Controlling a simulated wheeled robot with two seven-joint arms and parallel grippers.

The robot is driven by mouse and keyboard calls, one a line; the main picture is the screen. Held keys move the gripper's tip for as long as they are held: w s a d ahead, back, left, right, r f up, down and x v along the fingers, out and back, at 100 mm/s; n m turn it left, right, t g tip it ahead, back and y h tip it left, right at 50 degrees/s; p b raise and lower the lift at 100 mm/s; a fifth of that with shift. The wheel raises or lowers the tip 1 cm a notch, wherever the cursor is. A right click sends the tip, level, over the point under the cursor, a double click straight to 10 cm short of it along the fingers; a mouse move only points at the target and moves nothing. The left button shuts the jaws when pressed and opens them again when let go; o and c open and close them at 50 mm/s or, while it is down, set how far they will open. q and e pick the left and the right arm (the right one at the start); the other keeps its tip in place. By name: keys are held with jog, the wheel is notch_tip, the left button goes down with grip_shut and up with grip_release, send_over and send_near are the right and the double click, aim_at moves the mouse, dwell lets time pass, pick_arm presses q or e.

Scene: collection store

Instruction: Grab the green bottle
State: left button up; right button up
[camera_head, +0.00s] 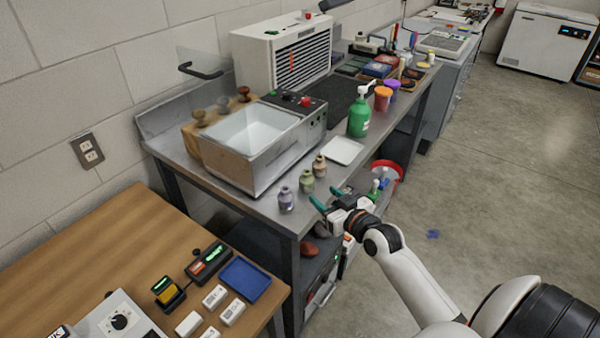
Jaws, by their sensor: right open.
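The green bottle (358,118) with a white pump top stands upright on the metal bench (268,206), near its front edge and behind a white square dish (342,150). My right gripper (328,196) is open and empty at the bench's front edge, nearer to me than the bottle and apart from it. Its green-tipped fingers are close to the small bottles. My left gripper is out of view.
Small bottles in purple (286,200), green (307,181) and brown (320,166) stand near the front edge. A box-shaped basin (205,153) is behind them. Orange (382,98) and purple (391,86) cups stand beyond the green bottle. A wooden table (120,235) is at left.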

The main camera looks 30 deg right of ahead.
aim_at(303, 179)
jog(key=x, duration=0.4)
jog(key=shift+w+r+p, duration=0.1)
jog(key=shift+w+p, duration=0.2)
jog(key=shift+w, duration=0.65)
jog(key=shift+w+f, duration=0.3)
jog(key=shift+w, duration=0.05)
jog(key=x, duration=0.4)
jog(key=shift+d+p, duration=0.15)
jog(key=shift+p, duration=0.2)
jog(key=shift+w+f, duration=0.2)
jog(key=shift+w, duration=0.35)
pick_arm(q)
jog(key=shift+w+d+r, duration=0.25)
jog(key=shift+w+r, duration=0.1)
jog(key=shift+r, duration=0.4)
pick_arm(e)
jog(key=c, duration=0.8)
